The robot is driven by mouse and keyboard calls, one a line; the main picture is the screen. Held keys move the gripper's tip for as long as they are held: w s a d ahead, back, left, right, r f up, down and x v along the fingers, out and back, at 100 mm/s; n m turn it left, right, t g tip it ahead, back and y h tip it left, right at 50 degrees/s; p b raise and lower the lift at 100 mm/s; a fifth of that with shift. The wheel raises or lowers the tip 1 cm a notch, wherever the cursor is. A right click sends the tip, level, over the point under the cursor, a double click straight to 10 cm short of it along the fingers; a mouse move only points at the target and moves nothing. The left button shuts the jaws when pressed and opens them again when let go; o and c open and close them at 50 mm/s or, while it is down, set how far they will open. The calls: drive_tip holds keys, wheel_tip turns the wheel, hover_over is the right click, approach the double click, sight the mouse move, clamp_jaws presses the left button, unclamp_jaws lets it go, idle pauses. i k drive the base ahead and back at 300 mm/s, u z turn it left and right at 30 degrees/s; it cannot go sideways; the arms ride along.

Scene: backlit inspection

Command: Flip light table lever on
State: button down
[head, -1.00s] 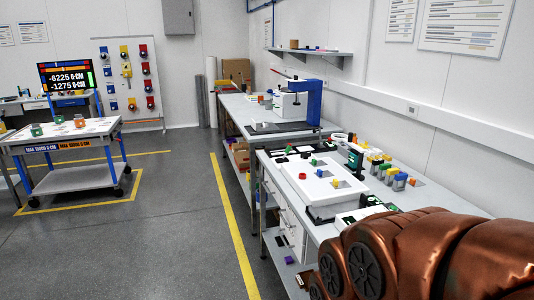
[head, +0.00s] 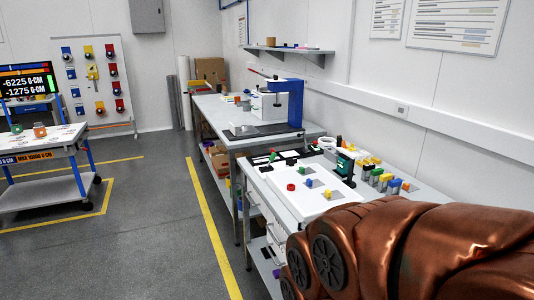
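A white light table panel (head: 338,198) lies on the near workbench at the right, with a red piece, a green piece, a blue piece and yellow pieces on it. I cannot make out a lever for certain; a dark green upright device (head: 345,163) stands at the panel's far right edge. My copper-coloured arm covers the near end of the bench and part of the panel. My gripper is not in view.
Several coloured blocks (head: 385,181) stand on the bench right of the panel. A farther bench (head: 228,135) carries a blue-framed machine (head: 290,103). A wheeled cart (head: 42,182) is at the left. Open grey floor (head: 140,225) lies between.

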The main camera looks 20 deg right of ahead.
sight(273, 155)
drive_tip(key=i, duration=2.05)
drive_tip(key=z, duration=0.25)
